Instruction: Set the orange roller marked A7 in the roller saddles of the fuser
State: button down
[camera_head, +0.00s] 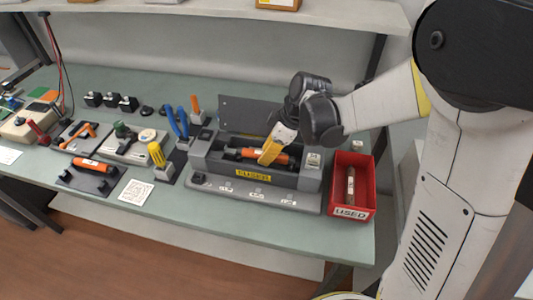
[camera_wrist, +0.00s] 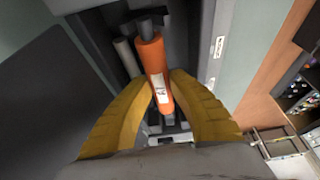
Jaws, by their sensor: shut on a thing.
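The orange roller (camera_head: 282,159) is between the yellow fingers of my gripper (camera_head: 268,154), inside the open grey fuser (camera_head: 218,172). In the wrist view the roller (camera_wrist: 152,58) lies lengthwise between the fingers of my gripper (camera_wrist: 162,84), which are shut on it. It has a white label whose marking looks like A7 turned over. Dark shaft ends show at both ends. A pale roller (camera_wrist: 125,57) lies beside it in the fuser. I cannot tell whether the orange roller's ends rest in the saddles; the fingers and fuser walls partly hide them.
A red USED bin (camera_head: 367,197) with a dark roller (camera_head: 350,185) stands right of the fuser. Another orange roller (camera_head: 92,166) lies on a dark rack at left. Blue pliers (camera_head: 176,124) and a yellow-handled tool (camera_head: 157,154) stand left of the fuser. A raised grey panel is behind it.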

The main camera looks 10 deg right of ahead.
jog(key=shift+f+b, duration=0.5)
jog(key=shift+f, duration=0.2)
dwell(0.3)
jog(key=c, duration=1.2)
grip_release()
jog(key=shift+c, duration=0.2)
jog(key=shift+r, duration=0.1)
jog(key=v, duration=1.2)
jog(key=s+d+r+m+t+h, duration=0.1)
jog(key=s+d+m+t+h, duration=0.1)
jog(key=s+m, duration=0.4)
jog(key=s+d+m+t+h, duration=0.2)
jog(key=s+d+m+t, duration=0.1)
jog(key=s+m, duration=0.4)
jog(key=shift+s+d+r+m, duration=0.35)
jog(key=shift+s+d, duration=0.2)
jog(key=shift+s, duration=0.4)
